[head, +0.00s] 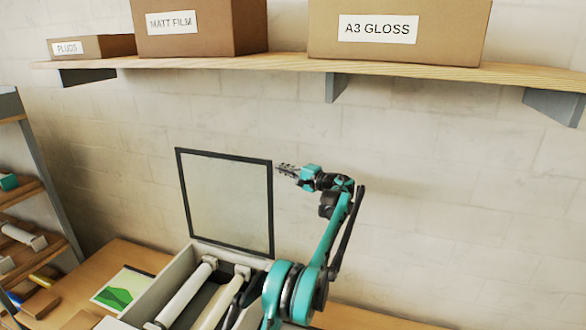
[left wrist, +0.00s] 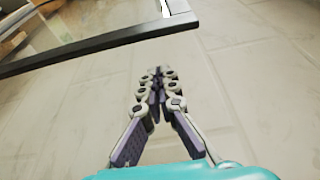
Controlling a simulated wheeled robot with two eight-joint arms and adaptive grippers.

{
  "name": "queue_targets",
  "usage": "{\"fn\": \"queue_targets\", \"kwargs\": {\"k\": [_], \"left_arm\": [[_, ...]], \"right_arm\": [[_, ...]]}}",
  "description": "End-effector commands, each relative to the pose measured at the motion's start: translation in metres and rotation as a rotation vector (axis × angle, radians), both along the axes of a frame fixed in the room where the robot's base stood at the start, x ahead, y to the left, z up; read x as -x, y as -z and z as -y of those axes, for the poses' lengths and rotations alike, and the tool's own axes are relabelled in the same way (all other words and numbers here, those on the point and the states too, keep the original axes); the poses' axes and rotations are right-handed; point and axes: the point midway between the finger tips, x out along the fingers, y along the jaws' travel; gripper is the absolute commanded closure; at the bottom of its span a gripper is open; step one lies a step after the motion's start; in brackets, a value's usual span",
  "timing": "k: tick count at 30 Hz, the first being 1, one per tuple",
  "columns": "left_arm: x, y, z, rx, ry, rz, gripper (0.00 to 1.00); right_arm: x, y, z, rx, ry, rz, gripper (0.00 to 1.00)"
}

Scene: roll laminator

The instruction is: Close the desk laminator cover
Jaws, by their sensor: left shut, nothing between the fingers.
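The laminator cover (head: 228,200), a clear panel in a dark frame, stands raised and nearly upright at the back of the laminator (head: 170,275). The laminator's pale rollers (head: 186,293) lie exposed in the open body. My left gripper (head: 282,169) is beside the cover's upper right edge, shut with nothing in it. In the left wrist view, my fingers (left wrist: 156,75) are together, and a corner of the cover's frame (left wrist: 110,38) shows above and to the left, apart from them. I cannot tell the gripper's exact depth relative to the cover. My right gripper is not in view.
A wall shelf (head: 270,62) with several cardboard boxes (head: 400,28) runs above. A printed green picture (head: 122,290) lies on the wooden bench (head: 125,255), left of the laminator. A rack (head: 40,190) stands at far left. The wall right of my arm is bare.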

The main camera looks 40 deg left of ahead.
Motion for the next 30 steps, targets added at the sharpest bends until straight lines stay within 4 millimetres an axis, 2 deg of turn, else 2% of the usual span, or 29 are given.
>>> {"fn": "queue_targets", "kwargs": {"k": [9,25,30], "left_arm": [[0.027,0.0,0.011,0.001,0.003,0.0,1.0],[0.032,0.001,0.013,-0.001,0.003,0.005,1.0],[0.044,0.002,0.017,-0.01,0.002,0.033,1.0]], "right_arm": [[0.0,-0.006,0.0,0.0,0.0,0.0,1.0],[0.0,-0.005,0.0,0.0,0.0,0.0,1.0],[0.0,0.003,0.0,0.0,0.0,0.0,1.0]]}}
